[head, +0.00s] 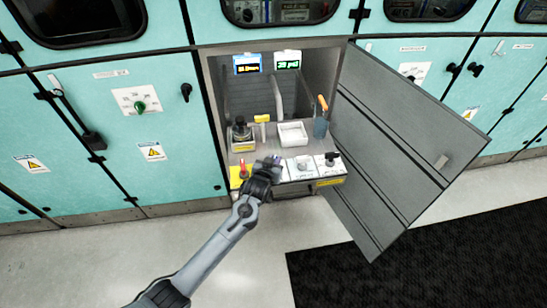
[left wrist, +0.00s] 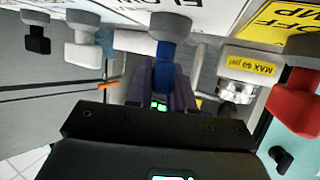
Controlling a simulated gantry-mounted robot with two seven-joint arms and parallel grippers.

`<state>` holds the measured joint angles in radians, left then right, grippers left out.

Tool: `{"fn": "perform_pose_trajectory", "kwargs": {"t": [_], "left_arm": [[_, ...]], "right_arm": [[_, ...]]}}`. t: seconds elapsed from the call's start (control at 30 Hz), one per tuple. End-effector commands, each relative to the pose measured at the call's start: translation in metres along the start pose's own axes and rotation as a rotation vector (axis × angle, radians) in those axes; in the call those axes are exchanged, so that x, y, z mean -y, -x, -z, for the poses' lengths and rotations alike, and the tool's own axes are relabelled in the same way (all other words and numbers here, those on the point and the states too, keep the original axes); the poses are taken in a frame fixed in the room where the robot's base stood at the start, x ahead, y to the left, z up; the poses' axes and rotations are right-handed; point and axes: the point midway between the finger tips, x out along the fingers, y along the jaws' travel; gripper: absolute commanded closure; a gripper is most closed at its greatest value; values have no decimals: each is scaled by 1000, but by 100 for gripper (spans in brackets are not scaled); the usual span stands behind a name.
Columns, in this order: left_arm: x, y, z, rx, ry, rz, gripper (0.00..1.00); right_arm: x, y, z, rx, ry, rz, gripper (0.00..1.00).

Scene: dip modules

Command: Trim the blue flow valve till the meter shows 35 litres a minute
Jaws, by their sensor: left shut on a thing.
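The blue flow valve (left wrist: 165,55) sits under a panel label partly readable as FLOW in the left wrist view. My left gripper (left wrist: 164,90) is shut on it, with dark fingers on either side. In the head view my left gripper (head: 270,164) is at the front control panel and hides most of the valve. Two small displays stand at the back of the open cabinet: a blue-framed one with orange digits (head: 247,65) and a white-framed one with green digits (head: 287,61). Their digits are too small to read surely. My right gripper is not in view.
A red handle (head: 243,170) is left of my gripper; a white knob (head: 302,164) and black knob (head: 331,159) are to its right. A white tray (head: 292,141) and an orange-handled tool (head: 322,103) are behind. The grey door (head: 400,150) hangs open at right.

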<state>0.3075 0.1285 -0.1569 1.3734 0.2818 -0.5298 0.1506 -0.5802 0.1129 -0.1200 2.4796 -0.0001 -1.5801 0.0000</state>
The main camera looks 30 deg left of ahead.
Motion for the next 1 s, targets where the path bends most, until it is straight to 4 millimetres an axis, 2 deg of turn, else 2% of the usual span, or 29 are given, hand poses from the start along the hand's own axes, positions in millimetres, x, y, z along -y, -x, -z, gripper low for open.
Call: {"fn": "perform_pose_trajectory", "kwargs": {"t": [0.1, 0.5, 0.53, 0.67, 1.0], "left_arm": [[-1, 1, 2, 3, 24, 55, 100], [0, 0, -1, 2, 33, 86, 100], [0, 0, -1, 2, 33, 85, 77], [0, 0, -1, 1, 33, 85, 57], [0, 3, 0, 1, 33, 85, 57]], "right_arm": [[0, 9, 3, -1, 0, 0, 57], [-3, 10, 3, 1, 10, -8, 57], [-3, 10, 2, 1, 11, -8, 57], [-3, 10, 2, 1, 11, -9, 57], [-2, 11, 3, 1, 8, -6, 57]]}}
